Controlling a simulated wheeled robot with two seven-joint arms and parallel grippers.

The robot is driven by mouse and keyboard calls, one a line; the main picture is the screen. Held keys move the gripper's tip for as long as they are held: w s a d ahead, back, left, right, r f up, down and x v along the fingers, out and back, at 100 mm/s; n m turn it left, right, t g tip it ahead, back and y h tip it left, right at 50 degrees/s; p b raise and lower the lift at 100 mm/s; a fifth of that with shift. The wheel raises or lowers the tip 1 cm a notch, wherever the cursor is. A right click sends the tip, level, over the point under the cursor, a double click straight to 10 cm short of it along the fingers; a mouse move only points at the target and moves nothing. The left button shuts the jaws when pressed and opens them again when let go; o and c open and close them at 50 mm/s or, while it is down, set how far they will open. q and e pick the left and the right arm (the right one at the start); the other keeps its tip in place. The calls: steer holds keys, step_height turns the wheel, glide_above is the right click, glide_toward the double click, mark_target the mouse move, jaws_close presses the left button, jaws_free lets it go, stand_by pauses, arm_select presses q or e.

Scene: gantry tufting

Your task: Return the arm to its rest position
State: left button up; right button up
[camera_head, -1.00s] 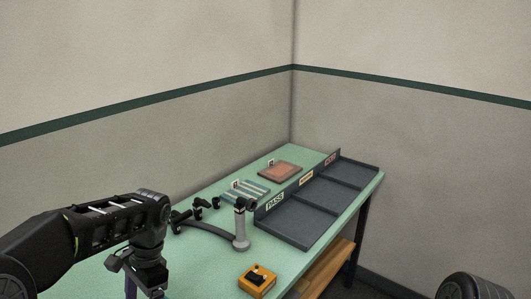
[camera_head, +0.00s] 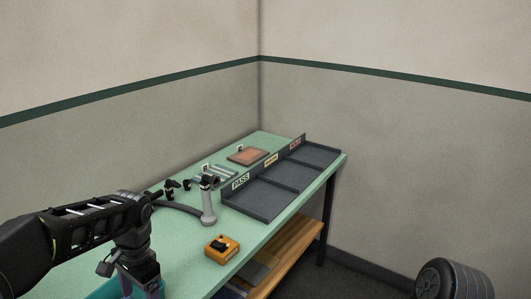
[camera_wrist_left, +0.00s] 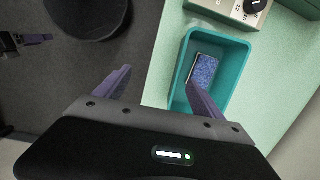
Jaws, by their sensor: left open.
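My left arm (camera_head: 95,215) comes in from the left over the near end of the green table. My left gripper (camera_wrist_left: 158,88) is open, its two purple fingers spread apart with nothing between them. In the wrist view a teal bin (camera_wrist_left: 178,78) lies beyond the right finger, which overlaps its near part. A blue speckled piece (camera_wrist_left: 204,70) lies inside the bin. In the head view only a bit of teal shows under the gripper. A dark part with a purple finger, seemingly my right gripper (camera_wrist_left: 32,39), shows at the wrist view's left edge; its opening cannot be told.
The green table (camera_head: 185,262) holds an orange box (camera_head: 222,249), a grey post (camera_head: 208,205) and a dark sorting tray (camera_head: 262,201) with a PASS label. A brown pad (camera_head: 248,156) lies near the wall. A dark wheel-like object (camera_head: 452,280) stands on the floor at right.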

arm_select(q)
steer(key=w+d+f+n+t+h+b, duration=0.15)
steer(key=d+f+n+t+h, duration=0.25)
steer(key=d+f, duration=1.35)
steer(key=s+d+f+n+g+b, duration=0.1)
steer(key=s+d+f+n, duration=0.1)
steer(key=s+f, duration=0.7)
steer(key=s+d+f+n+g+h+b, duration=0.1)
steer(key=s+d+f+n, duration=0.1)
steer(key=s+f, duration=0.7)
steer(key=s, duration=0.5)
steer(key=shift+f+g, duration=0.35)
steer(key=shift+g, duration=0.05)
